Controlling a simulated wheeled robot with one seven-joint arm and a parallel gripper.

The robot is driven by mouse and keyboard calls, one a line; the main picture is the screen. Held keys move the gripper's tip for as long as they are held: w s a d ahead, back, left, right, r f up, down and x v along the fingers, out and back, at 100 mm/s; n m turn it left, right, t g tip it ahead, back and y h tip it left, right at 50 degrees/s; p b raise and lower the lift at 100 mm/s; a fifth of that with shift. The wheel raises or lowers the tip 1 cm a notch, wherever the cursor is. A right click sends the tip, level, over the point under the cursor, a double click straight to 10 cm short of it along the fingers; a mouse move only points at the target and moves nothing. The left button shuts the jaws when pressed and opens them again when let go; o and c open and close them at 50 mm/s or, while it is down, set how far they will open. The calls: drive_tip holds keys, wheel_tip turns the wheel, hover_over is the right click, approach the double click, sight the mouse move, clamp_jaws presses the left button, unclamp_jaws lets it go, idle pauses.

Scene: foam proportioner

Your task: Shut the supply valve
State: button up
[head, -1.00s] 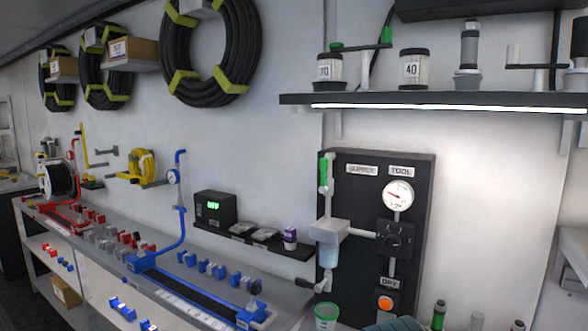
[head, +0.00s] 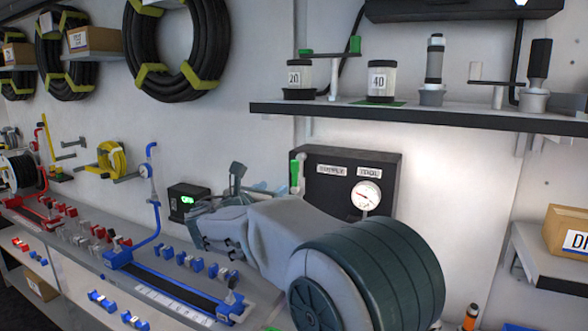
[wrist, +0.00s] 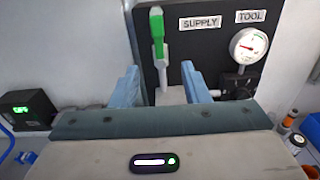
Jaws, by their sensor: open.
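The supply valve has a green lever (head: 297,170) standing upright at the left side of the dark panel (head: 330,160). In the wrist view the lever (wrist: 157,32) points up, along the white pipe (wrist: 162,72) below it, close to the SUPPLY label (wrist: 200,22). My gripper (wrist: 160,84) is open and empty. Its two light blue fingers appear on either side of the pipe, below the green lever; I cannot tell how far in front of the panel they are. In the head view my gripper (head: 270,188) is left of the panel and partly hidden by my arm.
A white gauge (wrist: 249,44) and a black knob (wrist: 238,84) are right of the valve. A shelf (head: 420,117) with jars overhangs the panel. A black box with a green display (head: 187,201) stands left. My arm hides the lower panel in the head view.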

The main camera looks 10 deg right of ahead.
sight(294, 174)
drive_tip(key=p+x, duration=0.2)
drive_tip(key=x, duration=0.5)
drive_tip(key=p+x, duration=0.3)
drive_tip(key=x, duration=0.3)
drive_tip(key=shift+w+d+r, duration=0.15)
drive_tip(key=shift+w+r, duration=0.1)
drive_tip(key=shift+w, duration=0.15)
clamp_jaws()
